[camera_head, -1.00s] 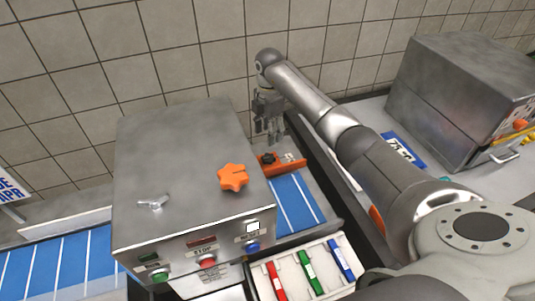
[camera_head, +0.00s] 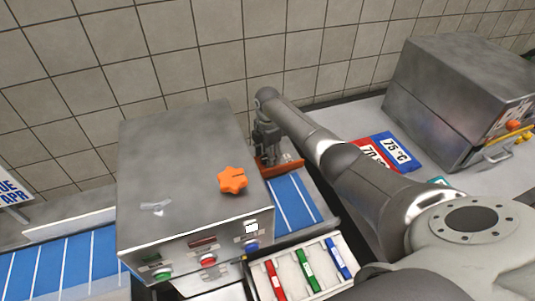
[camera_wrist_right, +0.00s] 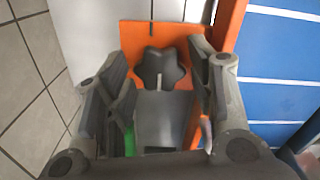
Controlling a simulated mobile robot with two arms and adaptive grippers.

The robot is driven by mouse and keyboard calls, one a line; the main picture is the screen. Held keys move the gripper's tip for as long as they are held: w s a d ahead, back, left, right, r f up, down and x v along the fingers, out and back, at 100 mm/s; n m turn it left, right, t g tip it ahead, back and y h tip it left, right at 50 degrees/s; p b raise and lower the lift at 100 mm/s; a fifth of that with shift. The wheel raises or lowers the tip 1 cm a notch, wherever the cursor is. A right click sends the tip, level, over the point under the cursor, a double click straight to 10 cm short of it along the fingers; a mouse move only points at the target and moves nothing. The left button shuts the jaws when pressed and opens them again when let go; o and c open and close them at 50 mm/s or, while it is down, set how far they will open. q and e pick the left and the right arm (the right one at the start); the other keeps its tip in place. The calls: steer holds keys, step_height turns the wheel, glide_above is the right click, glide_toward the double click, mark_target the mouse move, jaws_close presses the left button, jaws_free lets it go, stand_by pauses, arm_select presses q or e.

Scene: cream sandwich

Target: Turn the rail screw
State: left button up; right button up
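The rail screw, a dark star-shaped knob (camera_wrist_right: 163,67), sits on an orange rail (camera_wrist_right: 139,40) in the right wrist view. The orange rail (camera_head: 287,167) lies behind the blue belt in the head view, where my gripper hides the knob. My right gripper (camera_head: 268,157) points down over the rail. In the wrist view the right gripper (camera_wrist_right: 165,95) is open, with a finger on each side of the knob and gaps between; contact is not visible. My left gripper is not in view.
A steel machine box (camera_head: 185,165) with an orange star knob (camera_head: 232,180) stands left of the gripper. A blue belt (camera_head: 294,202) runs beside it. A tray (camera_head: 318,238) holds red, green and blue markers. Temperature cards (camera_head: 397,151) and another steel box (camera_head: 455,100) are right.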

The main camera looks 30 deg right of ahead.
steer(key=c, duration=0.7)
steer(key=shift+o, duration=0.2)
